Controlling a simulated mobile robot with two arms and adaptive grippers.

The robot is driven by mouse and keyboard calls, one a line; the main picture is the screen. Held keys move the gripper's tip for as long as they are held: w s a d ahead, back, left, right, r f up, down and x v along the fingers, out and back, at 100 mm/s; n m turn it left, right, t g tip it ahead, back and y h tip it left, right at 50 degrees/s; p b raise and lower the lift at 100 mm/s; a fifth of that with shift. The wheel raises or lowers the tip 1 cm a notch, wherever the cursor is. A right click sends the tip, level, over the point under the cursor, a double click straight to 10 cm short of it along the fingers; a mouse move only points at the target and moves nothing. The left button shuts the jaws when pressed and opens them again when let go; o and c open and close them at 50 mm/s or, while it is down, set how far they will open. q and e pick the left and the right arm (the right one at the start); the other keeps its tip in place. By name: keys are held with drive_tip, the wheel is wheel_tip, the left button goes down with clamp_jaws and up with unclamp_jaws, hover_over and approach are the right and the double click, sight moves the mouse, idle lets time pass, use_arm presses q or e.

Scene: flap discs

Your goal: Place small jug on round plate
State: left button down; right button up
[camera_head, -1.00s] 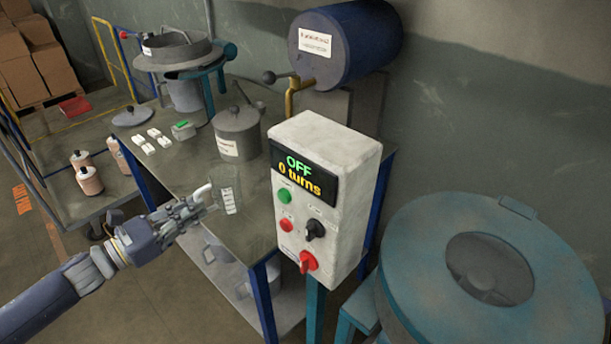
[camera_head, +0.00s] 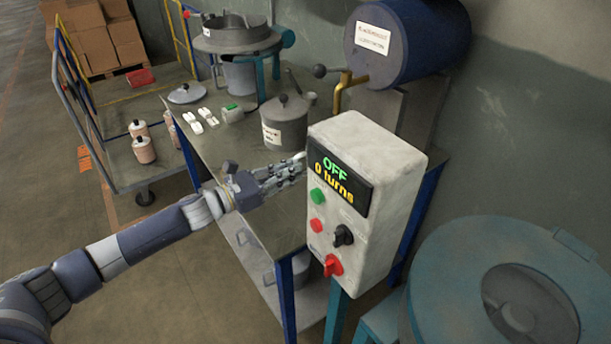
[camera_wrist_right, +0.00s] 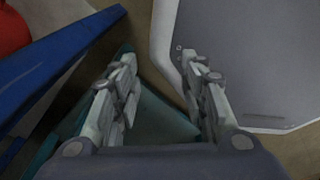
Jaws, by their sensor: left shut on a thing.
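My left gripper (camera_head: 294,167) reaches over the workbench (camera_head: 222,150) from the left, its fingertips at the left edge of the control box. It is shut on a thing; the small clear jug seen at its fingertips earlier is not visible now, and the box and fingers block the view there. I cannot make out a round plate for certain; a flat grey round lid with a knob (camera_head: 187,93) lies at the back left of the bench. My right gripper (camera_wrist_right: 158,60) shows in the right wrist view, fingers apart and empty.
The control box (camera_head: 365,200) reads OFF, 0 turns, and stands close in front of my left gripper. A lidded grey pot (camera_head: 285,128), white blocks (camera_head: 200,121) and a blue drum (camera_head: 407,42) are behind. A teal round vessel (camera_head: 450,275) is at right.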

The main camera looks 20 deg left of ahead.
use_arm(q)
drive_tip(key=x, duration=0.3)
drive_tip(key=shift+w+d+f, duration=0.2)
drive_tip(key=shift+w, duration=0.1)
drive_tip(key=shift+w+d, duration=0.3)
wheel_tip(320, 180, down, 4)
drive_tip(key=b, duration=0.2)
drive_tip(key=shift+r+b, duration=0.15)
drive_tip(key=shift+b, duration=0.15)
drive_tip(key=shift+w, duration=0.1)
use_arm(e)
drive_tip(key=shift+w+d+f, duration=0.2)
drive_tip(key=shift+d+f, duration=0.05)
drive_tip(key=shift+f, duration=0.35)
drive_tip(key=shift+w+d+f, duration=0.15)
drive_tip(key=shift+d+f, duration=0.1)
drive_tip(key=shift+f, duration=0.3)
use_arm(q)
drive_tip(key=c, duration=2.1)
unclamp_jaws()
drive_tip(key=o, duration=0.4)
use_arm(e)
drive_tip(key=shift+s+a+f, duration=0.1)
drive_tip(key=shift+a+f, duration=0.05)
drive_tip(key=shift+a, duration=0.2)
